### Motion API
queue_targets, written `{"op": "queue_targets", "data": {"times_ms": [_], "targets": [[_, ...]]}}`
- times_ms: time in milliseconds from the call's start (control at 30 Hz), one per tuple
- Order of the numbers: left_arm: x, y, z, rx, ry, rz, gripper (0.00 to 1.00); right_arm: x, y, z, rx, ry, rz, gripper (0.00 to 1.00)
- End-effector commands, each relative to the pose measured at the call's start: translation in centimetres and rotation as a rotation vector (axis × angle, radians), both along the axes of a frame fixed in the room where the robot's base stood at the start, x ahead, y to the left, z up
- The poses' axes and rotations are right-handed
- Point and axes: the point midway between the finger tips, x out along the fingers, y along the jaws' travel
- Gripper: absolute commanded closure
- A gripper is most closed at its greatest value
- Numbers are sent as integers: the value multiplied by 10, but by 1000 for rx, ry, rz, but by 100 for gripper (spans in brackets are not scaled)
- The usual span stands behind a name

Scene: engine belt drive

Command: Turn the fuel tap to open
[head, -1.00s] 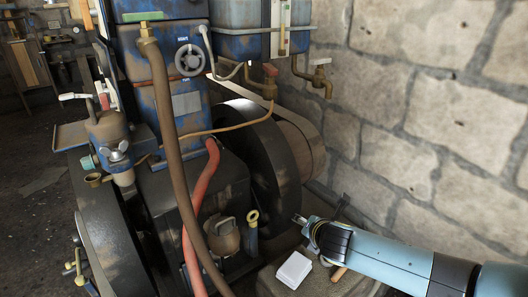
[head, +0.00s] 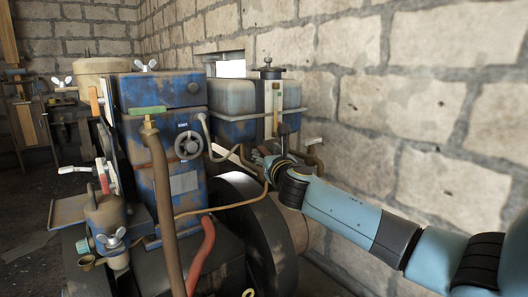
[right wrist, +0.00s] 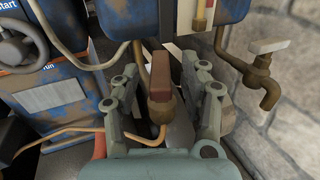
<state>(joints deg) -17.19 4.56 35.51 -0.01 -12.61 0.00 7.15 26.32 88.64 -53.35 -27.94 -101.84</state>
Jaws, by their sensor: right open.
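The fuel tap (right wrist: 160,105) is a brass body with a reddish-brown lever (right wrist: 161,76), in the middle of the right wrist view. The lever points up the picture; a copper pipe leaves the tap low down. My right gripper (right wrist: 160,88) is open, with one finger on each side of the tap and a visible gap on both sides. In the head view my right gripper (head: 262,158) is below the blue tank (head: 225,100) and hides most of the tap. My left gripper is not in view.
A second brass tap (right wrist: 262,80) with a pale handle hangs right of my right gripper. A stone wall (head: 400,130) stands close on the right. A handwheel (head: 188,145) and brown hose (head: 160,205) are to the left, with the flywheel (head: 275,240) below.

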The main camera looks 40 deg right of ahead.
Motion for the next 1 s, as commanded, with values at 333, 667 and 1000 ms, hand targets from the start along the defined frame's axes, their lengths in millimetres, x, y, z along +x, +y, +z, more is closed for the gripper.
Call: {"op": "queue_targets", "data": {"times_ms": [333,667,1000], "targets": [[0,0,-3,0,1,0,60,29,-15,0,1,0,0,56],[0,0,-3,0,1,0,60,28,-15,0,1,0,0,70],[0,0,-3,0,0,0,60,28,-15,0,1,0,1,100]]}}
